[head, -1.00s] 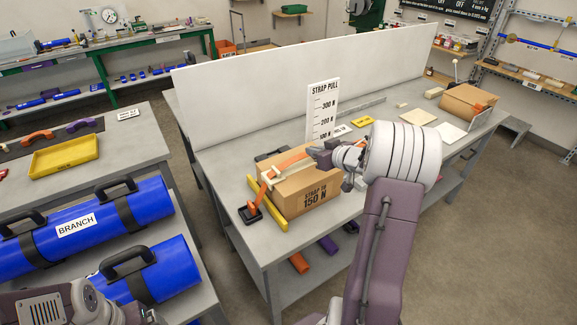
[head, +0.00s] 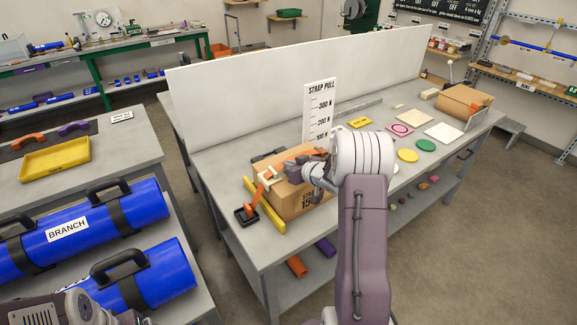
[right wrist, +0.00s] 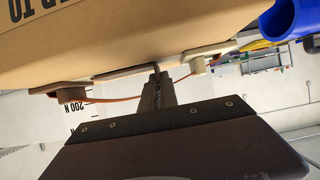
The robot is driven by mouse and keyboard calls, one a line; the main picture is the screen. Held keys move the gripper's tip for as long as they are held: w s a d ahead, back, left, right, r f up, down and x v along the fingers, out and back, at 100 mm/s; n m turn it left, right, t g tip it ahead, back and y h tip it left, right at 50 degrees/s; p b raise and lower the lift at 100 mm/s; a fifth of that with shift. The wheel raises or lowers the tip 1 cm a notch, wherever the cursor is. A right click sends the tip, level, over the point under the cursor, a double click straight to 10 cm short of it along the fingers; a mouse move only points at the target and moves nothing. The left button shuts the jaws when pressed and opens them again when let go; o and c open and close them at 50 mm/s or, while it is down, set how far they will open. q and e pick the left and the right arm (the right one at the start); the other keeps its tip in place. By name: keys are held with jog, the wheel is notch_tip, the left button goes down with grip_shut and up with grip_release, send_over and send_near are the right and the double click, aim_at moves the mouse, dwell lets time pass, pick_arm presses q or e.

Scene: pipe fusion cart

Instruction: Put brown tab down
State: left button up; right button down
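A cardboard box (head: 290,202) marked with a strap load stands at the near end of the grey bench. An orange strap (head: 262,190) runs across its top. My right gripper (head: 297,170) is at the box top and hides part of it. In the right wrist view, the brown tab (right wrist: 122,73) is a thin dark strip by the box edge. My right gripper (right wrist: 157,72) meets the end of this strip and looks closed on it, though its fingers show edge-on. A brown block (right wrist: 71,94) and a cream block (right wrist: 199,65) sit either side, with the strap between them. My left gripper is out of view.
Coloured discs and pads (head: 408,156) lie farther right. Blue branch pipes (head: 85,232) fill the cart at left.

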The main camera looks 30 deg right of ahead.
jog(key=shift+f, duration=0.15)
jog(key=c, duration=1.6)
grip_release()
jog(key=shift+c, duration=0.2)
jog(key=shift+r, duration=0.25)
jog(key=v, duration=1.2)
